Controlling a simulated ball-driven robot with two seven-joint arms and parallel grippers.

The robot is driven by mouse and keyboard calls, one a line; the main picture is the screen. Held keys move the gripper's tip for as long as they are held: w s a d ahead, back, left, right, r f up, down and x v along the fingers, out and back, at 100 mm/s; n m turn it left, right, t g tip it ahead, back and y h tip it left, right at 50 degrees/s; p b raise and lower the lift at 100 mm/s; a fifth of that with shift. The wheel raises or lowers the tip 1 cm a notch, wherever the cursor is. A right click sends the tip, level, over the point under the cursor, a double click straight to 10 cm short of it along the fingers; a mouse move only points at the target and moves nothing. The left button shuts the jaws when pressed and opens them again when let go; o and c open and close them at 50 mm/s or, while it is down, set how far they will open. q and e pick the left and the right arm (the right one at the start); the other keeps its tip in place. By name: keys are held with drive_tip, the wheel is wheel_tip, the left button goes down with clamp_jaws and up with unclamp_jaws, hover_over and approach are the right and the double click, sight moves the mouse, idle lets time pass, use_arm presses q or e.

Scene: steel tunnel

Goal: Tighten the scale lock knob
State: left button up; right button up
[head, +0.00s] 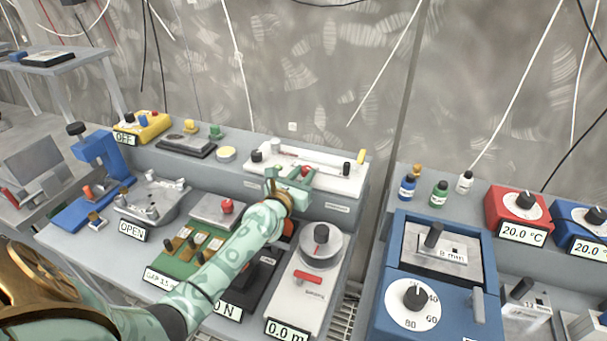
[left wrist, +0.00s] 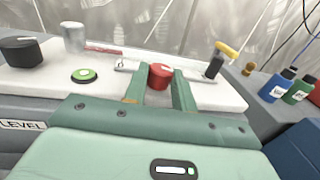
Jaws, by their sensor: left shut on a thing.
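The red knob (left wrist: 160,74) stands on a white instrument plate (left wrist: 222,97) on the rear ledge, and I take it as the scale lock knob. My left gripper (left wrist: 160,88) is shut on the red knob, one green finger on each side. In the head view the same left gripper (head: 290,184) reaches the front edge of the white plate (head: 328,184). The red knob is mostly hidden there by the fingers. My right gripper is in neither view.
Small bottles (left wrist: 278,82) stand to the right.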

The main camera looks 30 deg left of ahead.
use_arm(q)
drive_tip(key=shift+a+m+h, duration=0.15)
drive_tip(key=shift+m+h, duration=0.55)
drive_tip(key=shift+h, duration=0.4)
drive_tip(key=o, duration=1)
